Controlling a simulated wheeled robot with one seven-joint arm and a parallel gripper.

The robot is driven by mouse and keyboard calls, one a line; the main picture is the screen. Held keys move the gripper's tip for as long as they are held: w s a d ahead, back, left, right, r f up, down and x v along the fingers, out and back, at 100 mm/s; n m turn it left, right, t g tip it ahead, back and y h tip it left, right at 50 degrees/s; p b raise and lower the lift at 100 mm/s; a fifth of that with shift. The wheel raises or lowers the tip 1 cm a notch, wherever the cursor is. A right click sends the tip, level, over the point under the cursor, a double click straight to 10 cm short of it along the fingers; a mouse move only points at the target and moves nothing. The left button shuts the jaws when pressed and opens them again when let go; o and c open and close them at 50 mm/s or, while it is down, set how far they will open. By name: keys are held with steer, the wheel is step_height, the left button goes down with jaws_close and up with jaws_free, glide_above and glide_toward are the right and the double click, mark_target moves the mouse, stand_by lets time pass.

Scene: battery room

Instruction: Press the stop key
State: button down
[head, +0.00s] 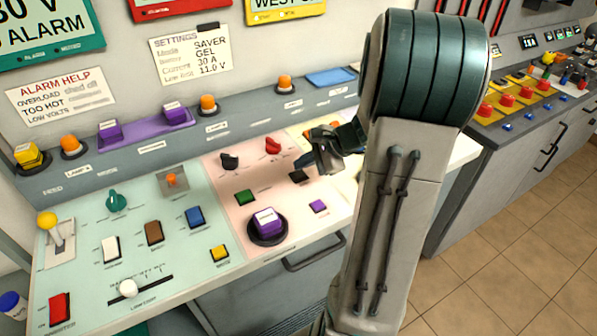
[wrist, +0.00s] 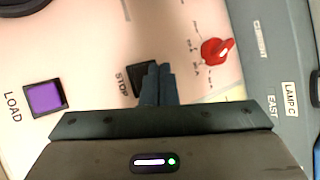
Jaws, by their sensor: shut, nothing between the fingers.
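The stop key is a small black key (head: 298,176) on the pink panel, and no lettering on it is readable in the head view. In the wrist view the black stop key (wrist: 136,80) sits beside the printed word STOP, its right part hidden behind my fingertips. My gripper (head: 316,163) is shut and empty, just to the right of the key in the head view. In the wrist view the closed fingers of my gripper (wrist: 157,72) overlap the key. I cannot tell whether they touch it.
Near the key are a red knob (head: 273,146), a purple load key (head: 318,206), a green key (head: 244,197) and a large purple button (head: 267,222). A black knob (head: 229,161) stands left of the red one. A raised grey ledge with orange lamps (head: 285,84) runs behind the panel.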

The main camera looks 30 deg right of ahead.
mark_target(303, 174)
step_height(303, 174, up, 5)
steer(key=p, duration=0.3)
steer(key=shift+p, duration=0.4)
stand_by(0.7)
steer(key=s+a+r+n+g+h, duration=0.1)
steer(key=s+a+n, duration=0.3)
steer(key=s+a+r+n+g+h, duration=0.1)
steer(key=s+a+n+g, duration=0.1)
steer(key=s+a+n, duration=0.2)
steer(key=s+a+r+n+g+h, duration=0.1)
steer(key=s+a+r+n, duration=0.1)
steer(key=s+a+n, duration=0.2)
steer(key=shift+s+a+n+h, duration=0.2)
steer(key=shift+a, duration=0.4)
steer(key=shift+s+a+n+h, duration=0.2)
steer(key=shift+a, duration=0.4)
steer(key=shift+s+a+r+n+h, duration=0.15)
steer(key=shift+s+n+h, duration=0.3)
steer(key=shift+s+n, duration=0.45)
steer(key=shift+s+r+n+h, duration=0.25)
steer(key=shift+s+n+h, duration=0.15)
steer(key=shift+s+n, duration=0.5)
steer(key=shift+s+a+r+n+h, duration=0.15)
steer(key=shift+s+n+h, duration=0.3)
steer(key=shift+s+n, duration=0.45)
